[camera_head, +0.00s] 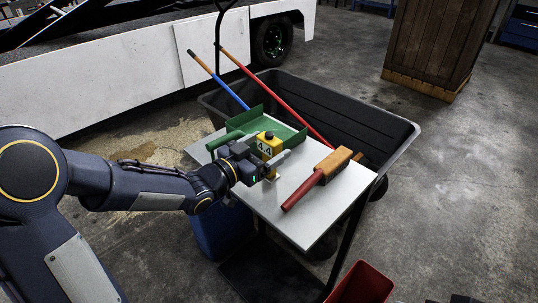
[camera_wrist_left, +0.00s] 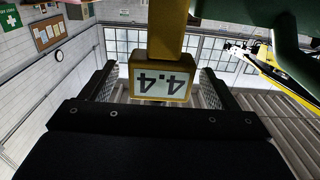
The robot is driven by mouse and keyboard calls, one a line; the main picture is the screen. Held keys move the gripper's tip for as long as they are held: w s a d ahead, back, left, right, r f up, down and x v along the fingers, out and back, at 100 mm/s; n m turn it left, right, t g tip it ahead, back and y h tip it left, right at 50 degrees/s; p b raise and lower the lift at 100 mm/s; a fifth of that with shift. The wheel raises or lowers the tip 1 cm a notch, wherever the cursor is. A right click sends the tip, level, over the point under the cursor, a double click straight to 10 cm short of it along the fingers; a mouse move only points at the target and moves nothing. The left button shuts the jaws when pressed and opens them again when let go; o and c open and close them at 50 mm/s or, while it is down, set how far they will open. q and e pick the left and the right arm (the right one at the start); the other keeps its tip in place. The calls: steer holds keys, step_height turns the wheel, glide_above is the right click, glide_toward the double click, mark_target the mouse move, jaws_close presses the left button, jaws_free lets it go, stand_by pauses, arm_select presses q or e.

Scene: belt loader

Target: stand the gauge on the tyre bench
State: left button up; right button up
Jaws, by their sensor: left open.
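I cannot tell whether this top is the tyre bench. My left gripper (camera_head: 267,163) is at the gauge, with its fingers open. In the left wrist view the gauge (camera_wrist_left: 160,78) appears upside down between the two open fingers (camera_wrist_left: 158,88), with gaps at both sides.
A green dustpan (camera_head: 285,129) lies behind the gauge. A brush (camera_head: 334,165) with a red handle lies to the right. A black cart tub (camera_head: 345,112) with long-handled tools stands behind. A red bin (camera_head: 362,284) and blue bin (camera_head: 222,232) are below.

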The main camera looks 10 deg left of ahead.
arm_select(q)
steer(key=shift+x, duration=1.6)
steer(key=shift+c, duration=0.4)
steer(key=c, duration=1)
steer(key=shift+r, duration=0.1)
steer(key=shift+c, duration=0.8)
